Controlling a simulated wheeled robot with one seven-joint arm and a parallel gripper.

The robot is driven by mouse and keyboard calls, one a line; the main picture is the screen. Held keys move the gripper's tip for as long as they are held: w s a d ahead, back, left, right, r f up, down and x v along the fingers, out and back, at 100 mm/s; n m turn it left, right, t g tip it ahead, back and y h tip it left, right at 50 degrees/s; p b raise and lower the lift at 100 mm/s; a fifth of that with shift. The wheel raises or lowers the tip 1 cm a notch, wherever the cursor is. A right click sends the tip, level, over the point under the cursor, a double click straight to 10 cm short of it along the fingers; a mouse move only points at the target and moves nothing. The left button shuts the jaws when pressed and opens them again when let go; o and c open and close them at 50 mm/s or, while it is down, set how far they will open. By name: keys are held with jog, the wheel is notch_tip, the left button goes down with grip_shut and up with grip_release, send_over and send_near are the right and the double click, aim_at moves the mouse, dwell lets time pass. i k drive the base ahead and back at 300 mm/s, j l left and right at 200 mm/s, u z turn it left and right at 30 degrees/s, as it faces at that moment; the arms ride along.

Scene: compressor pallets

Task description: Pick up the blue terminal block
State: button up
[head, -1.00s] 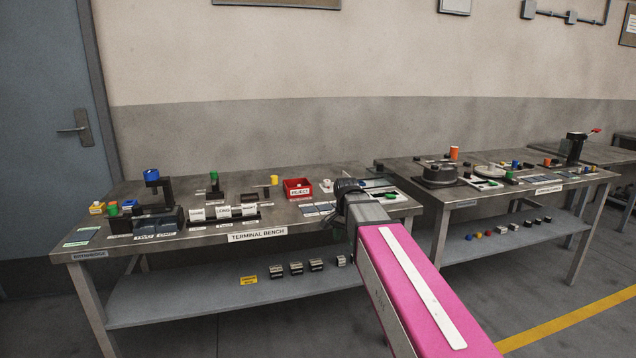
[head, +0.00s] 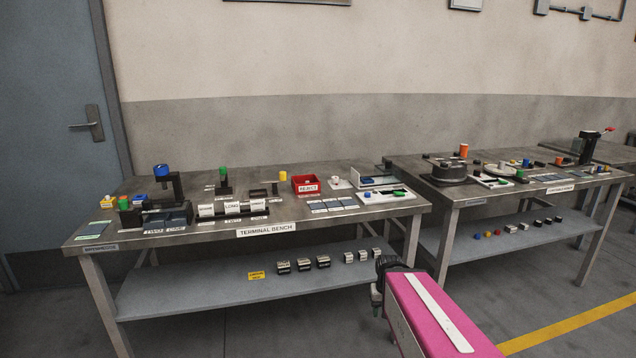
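Several blue things show in the head view, and I cannot tell for certain which is the blue terminal block. A round blue cap (head: 161,170) is on top of a black stand (head: 172,190) on the same bench. A small blue piece (head: 476,237) lies on the lower shelf of the right bench. My gripper (head: 379,284) hangs low in front of the terminal bench, apart from these things. Its fingers are too hidden to read.
The terminal bench carries white labelled holders (head: 232,208), a red reject bin (head: 305,185) and a white tray (head: 385,196). Several black and white blocks (head: 303,264) are on its lower shelf (head: 200,291). Another bench (head: 470,196) stands to the right. The floor in front looks clear.

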aim_at(137, 200)
jog(key=u, duration=1.7)
jog(key=j+z, duration=0.2)
jog(key=i+j+z, duration=0.2)
jog(key=k+j, duration=0.05)
jog(key=j, duration=0.05)
